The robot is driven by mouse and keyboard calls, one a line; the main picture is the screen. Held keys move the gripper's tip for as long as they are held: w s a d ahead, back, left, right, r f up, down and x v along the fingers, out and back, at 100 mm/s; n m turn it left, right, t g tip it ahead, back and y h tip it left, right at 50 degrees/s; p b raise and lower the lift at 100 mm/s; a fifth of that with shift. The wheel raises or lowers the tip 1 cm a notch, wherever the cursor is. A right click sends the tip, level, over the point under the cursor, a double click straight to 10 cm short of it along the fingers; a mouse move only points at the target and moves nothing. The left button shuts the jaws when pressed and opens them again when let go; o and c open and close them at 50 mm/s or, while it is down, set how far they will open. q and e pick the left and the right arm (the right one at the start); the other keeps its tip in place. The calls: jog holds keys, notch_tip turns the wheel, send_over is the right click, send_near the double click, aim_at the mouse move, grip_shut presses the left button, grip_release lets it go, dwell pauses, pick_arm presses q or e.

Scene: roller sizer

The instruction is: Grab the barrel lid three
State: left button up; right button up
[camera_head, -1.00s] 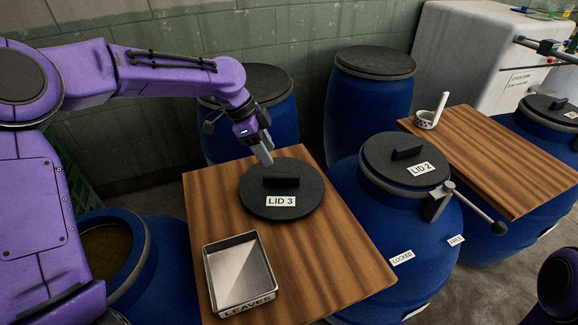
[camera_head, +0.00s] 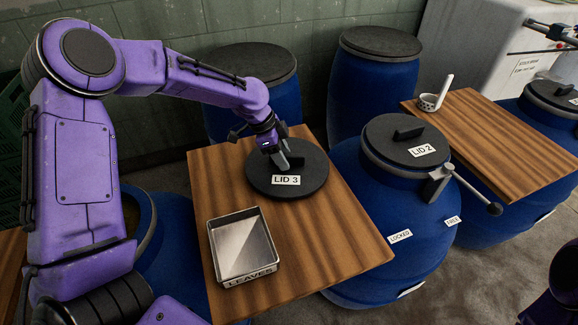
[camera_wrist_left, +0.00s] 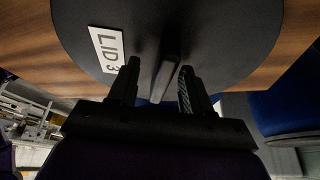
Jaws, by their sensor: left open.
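Lid 3 (camera_head: 311,178) is a flat black disc with a raised bar handle and a white "LID 3" label, lying on the left wooden board. My left gripper (camera_head: 285,160) is directly over the lid and hides most of its handle. In the left wrist view the open left gripper (camera_wrist_left: 157,82) has one finger on each side of the handle (camera_wrist_left: 168,70), with gaps between. I cannot tell whether the fingertips touch the lid. Part of my right arm shows at the lower right edge, but its gripper does not show.
A metal tray marked "LEAVES" (camera_head: 221,270) sits on the wooden board (camera_head: 335,245) in front of the lid. A blue barrel with Lid 2 (camera_head: 388,132) and a clamp lever (camera_head: 475,192) stands to the right. An open barrel (camera_head: 150,215) is at the left, partly behind my arm.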

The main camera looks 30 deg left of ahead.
pick_arm(q)
jog(key=shift+w+a+f, duration=0.1)
jog(key=shift+a+f, duration=0.05)
jog(key=shift+a, duration=0.15)
jog(key=shift+w, duration=0.1)
jog(key=c, duration=0.5)
jog(key=shift+d, duration=0.15)
grip_shut()
